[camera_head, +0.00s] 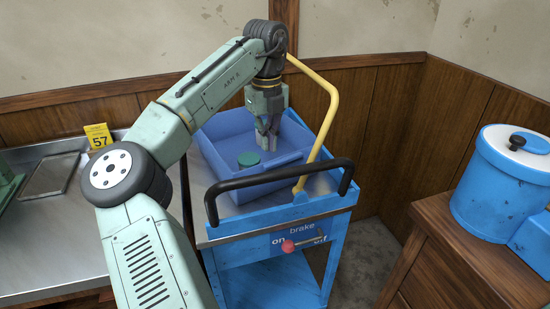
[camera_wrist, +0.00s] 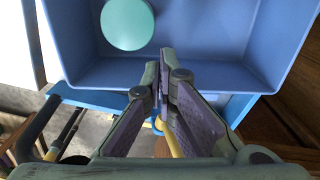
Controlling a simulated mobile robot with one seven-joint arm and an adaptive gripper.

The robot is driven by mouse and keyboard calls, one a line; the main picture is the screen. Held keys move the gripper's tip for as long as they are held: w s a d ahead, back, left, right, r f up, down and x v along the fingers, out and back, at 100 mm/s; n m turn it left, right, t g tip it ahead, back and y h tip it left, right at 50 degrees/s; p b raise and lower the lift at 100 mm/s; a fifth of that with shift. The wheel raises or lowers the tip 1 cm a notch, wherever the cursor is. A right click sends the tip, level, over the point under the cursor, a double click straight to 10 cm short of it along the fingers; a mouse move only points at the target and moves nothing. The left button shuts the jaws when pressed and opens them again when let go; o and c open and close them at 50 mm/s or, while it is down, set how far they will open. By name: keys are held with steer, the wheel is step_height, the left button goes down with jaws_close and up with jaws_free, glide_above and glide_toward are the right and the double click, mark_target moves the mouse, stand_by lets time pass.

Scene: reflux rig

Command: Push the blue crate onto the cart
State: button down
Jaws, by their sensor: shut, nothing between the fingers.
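The blue crate (camera_head: 222,142) sits on the top of the blue cart (camera_head: 335,204), with a round green-lidded thing (camera_head: 248,159) inside it. In the wrist view the crate (camera_wrist: 205,22) fills the upper part, with the green lid (camera_wrist: 127,24) at its upper left. My gripper (camera_head: 267,147) points down over the crate, right of the green lid. In the wrist view its fingertips (camera_wrist: 163,60) are together, with nothing between them, and overlap the crate's near side. I cannot tell whether they touch the crate.
A yellow bent bar (camera_head: 330,105) and a black handle (camera_head: 280,178) rise at the cart's near and right side. The brake lever's red knob (camera_head: 287,245) is by "on". A metal bench (camera_head: 60,240) stands left, a wooden cabinet (camera_head: 465,255) with a blue vessel (camera_head: 500,185) right.

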step_height(320, 180, down, 10)
steer(key=shift+s+r+p, duration=0.15)
steer(key=shift+p, duration=0.55)
steer(key=shift+s+d+p, duration=0.2)
steer(key=shift+s+d, duration=0.3)
steer(key=shift+s, duration=0.25)
steer(key=shift+s+d+p, duration=0.2)
steer(key=shift+s+d, duration=0.25)
steer(key=shift+s, duration=0.3)
